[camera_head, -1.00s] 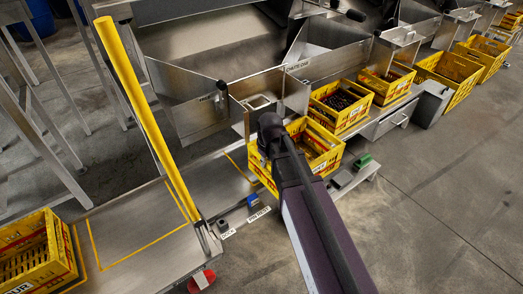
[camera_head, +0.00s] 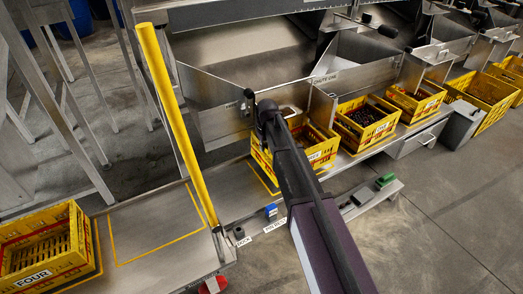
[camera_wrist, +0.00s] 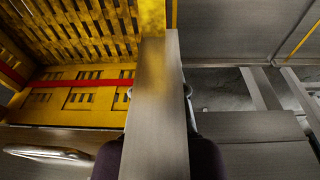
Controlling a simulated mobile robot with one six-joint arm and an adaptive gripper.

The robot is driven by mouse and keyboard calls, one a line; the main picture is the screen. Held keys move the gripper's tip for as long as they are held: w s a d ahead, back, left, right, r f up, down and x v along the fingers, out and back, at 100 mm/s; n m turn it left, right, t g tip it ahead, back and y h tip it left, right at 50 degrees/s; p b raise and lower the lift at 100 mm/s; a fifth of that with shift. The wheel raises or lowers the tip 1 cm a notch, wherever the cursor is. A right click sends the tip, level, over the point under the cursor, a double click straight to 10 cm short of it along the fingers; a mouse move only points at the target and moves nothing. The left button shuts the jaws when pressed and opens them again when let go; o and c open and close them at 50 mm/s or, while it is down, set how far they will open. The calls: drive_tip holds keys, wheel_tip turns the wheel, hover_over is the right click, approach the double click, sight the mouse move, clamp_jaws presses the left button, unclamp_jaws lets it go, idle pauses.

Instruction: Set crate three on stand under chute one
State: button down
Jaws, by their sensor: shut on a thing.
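My gripper (camera_wrist: 159,95) is shut on the crate; a grey strip runs between the fingers. In the head view the fingertips are hidden behind my dark wrist.
Filled yellow crates (camera_head: 366,124) stand in a row to the right. A crate labelled FOUR (camera_head: 45,262) is at lower left. A yellow post (camera_head: 180,125) rises left of my arm. An outlined bench area (camera_head: 150,235) is empty. Open floor (camera_head: 440,220) lies right.

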sight(262, 154)
drive_tip(key=shift+w+a, duration=0.65)
drive_tip(key=shift+w, duration=0.3)
drive_tip(key=shift+f, duration=0.15)
drive_tip(key=shift+f+b, duration=1.6)
drive_tip(key=shift+b, duration=0.15)
drive_tip(key=shift+f, duration=0.1)
drive_tip(key=c, duration=0.7)
unclamp_jaws()
drive_tip(key=r+p, duration=0.4)
drive_tip(key=s+r+p, duration=0.1)
drive_tip(key=r+p, duration=0.7)
drive_tip(key=shift+s+d+r, duration=0.1)
drive_tip(key=shift+s+d, duration=0.15)
drive_tip(key=shift+d, duration=0.05)
drive_tip(key=shift+s+d, duration=0.1)
